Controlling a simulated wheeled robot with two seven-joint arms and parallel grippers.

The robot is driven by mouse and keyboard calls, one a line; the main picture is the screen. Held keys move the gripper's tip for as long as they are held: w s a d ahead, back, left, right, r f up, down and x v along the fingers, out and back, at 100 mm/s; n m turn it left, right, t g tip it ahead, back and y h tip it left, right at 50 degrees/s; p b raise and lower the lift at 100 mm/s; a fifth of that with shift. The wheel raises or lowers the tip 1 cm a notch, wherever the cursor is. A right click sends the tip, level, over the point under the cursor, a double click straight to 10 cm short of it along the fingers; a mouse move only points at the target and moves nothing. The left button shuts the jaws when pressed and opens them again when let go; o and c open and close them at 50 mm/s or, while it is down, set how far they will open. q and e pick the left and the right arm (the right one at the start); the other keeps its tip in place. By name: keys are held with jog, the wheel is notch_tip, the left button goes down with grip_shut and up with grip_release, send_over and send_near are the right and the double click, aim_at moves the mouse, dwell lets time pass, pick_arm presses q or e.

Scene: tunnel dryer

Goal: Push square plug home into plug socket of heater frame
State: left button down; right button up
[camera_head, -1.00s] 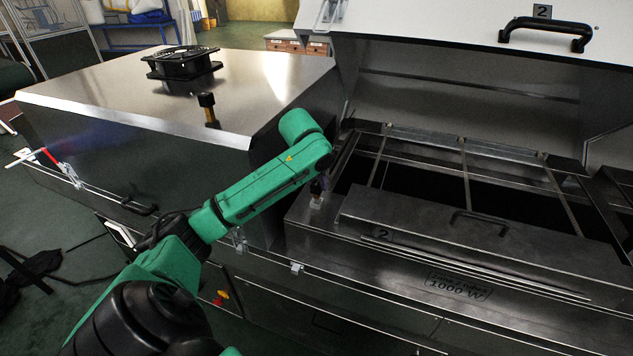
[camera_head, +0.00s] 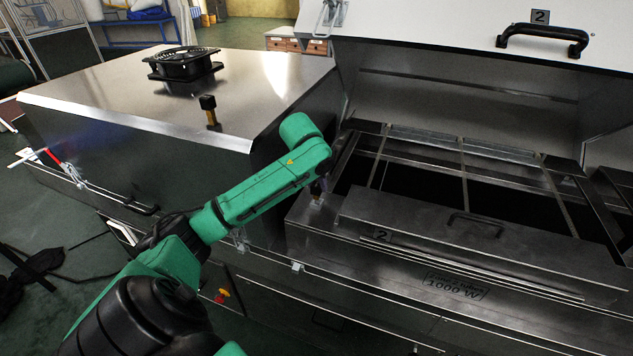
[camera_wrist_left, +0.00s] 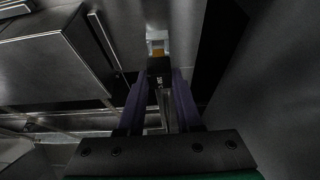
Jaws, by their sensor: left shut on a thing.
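My left gripper (camera_head: 318,187) points down at the left end of the steel heater frame (camera_head: 400,240), mostly hidden behind my green wrist. In the left wrist view the two fingers (camera_wrist_left: 158,88) are shut on a black square plug (camera_wrist_left: 159,66). An orange-brown part (camera_wrist_left: 158,52) shows at the plug's far end. It meets or lies just in front of a small pale fitting, apparently the plug socket (camera_wrist_left: 155,37). I cannot tell how deep the plug sits. My right gripper is not in view.
A raised lid (camera_head: 450,50) with a black handle stands behind the open dryer bay. A closed steel hood (camera_head: 110,95) to the left carries a black fan (camera_head: 182,64) and a black-and-brass post (camera_head: 209,108). A handled cover (camera_head: 470,228) lies right of the gripper.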

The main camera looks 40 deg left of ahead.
pick_arm(q)
jog(key=shift+f, duration=1.5)
jog(key=c, duration=0.5)
grip_release()
jog(key=shift+r, duration=0.1)
jog(key=b+v, duration=0.1)
jog(key=v, duration=1.3)
jog(key=shift+r, duration=0.2)
jog(key=shift+s+f, duration=0.1)
